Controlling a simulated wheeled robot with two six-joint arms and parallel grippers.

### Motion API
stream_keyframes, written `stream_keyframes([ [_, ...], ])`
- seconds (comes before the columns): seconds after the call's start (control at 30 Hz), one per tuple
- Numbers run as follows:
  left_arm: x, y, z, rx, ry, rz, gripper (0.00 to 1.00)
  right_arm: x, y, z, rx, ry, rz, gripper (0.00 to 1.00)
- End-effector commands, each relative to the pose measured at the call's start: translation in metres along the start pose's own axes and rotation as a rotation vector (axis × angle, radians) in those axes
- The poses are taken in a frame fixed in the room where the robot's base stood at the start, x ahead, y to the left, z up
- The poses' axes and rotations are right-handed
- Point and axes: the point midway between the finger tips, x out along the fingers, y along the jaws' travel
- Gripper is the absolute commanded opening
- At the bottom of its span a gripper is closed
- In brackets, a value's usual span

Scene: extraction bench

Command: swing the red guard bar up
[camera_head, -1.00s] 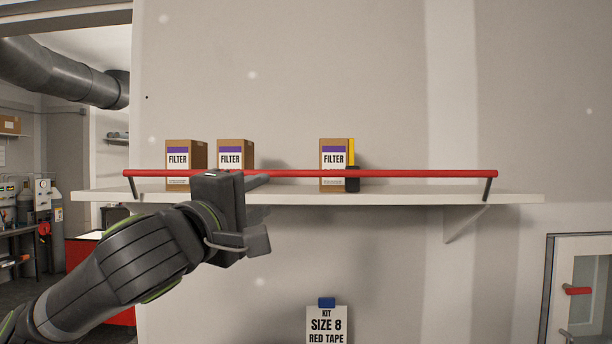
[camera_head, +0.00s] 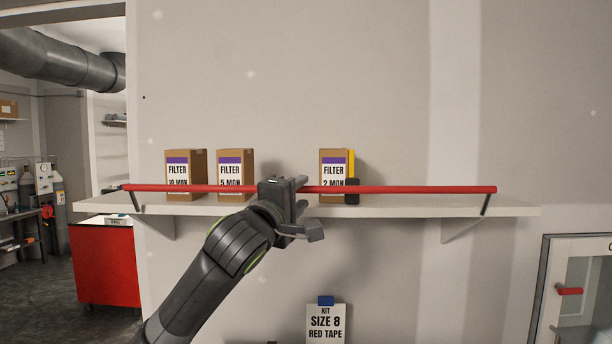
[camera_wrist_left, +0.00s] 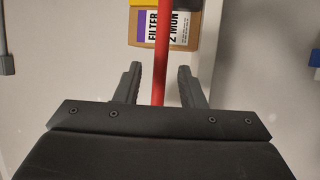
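The red guard bar (camera_head: 420,189) runs level across the front of the shelf, in front of the filter boxes, on a dark arm at each end. My left gripper (camera_head: 300,185) is at the bar left of its middle and hides a short stretch of it. In the left wrist view the bar (camera_wrist_left: 161,50) runs between the two spread fingers of my left gripper (camera_wrist_left: 159,84), with a gap on each side. The fingers look open and not closed on it. How deep the bar sits between them is hard to tell. My right gripper is not in view.
The white shelf (camera_head: 400,207) holds three filter boxes, marked 10 MON (camera_head: 180,172), 5 MON (camera_head: 231,172) and 2 MON (camera_head: 332,172). A yellow and black item (camera_head: 351,175) is at the last box. A kit sign (camera_head: 325,322) hangs below. Wall above the shelf is clear.

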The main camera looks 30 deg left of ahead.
Motion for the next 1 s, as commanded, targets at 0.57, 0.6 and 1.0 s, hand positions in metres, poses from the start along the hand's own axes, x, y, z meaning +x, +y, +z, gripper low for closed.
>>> stream_keyframes([
  [0.57, 0.034, -0.001, 0.0, 0.001, 0.0, 0.0, 0.36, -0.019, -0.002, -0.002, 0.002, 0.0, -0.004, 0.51],
  [0.6, 0.034, -0.001, 0.0, 0.001, 0.0, 0.0, 0.36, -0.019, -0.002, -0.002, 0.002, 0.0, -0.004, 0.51],
  [1.0, 0.034, -0.001, 0.0, 0.001, 0.0, 0.0, 0.0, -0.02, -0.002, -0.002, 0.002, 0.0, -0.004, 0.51],
])
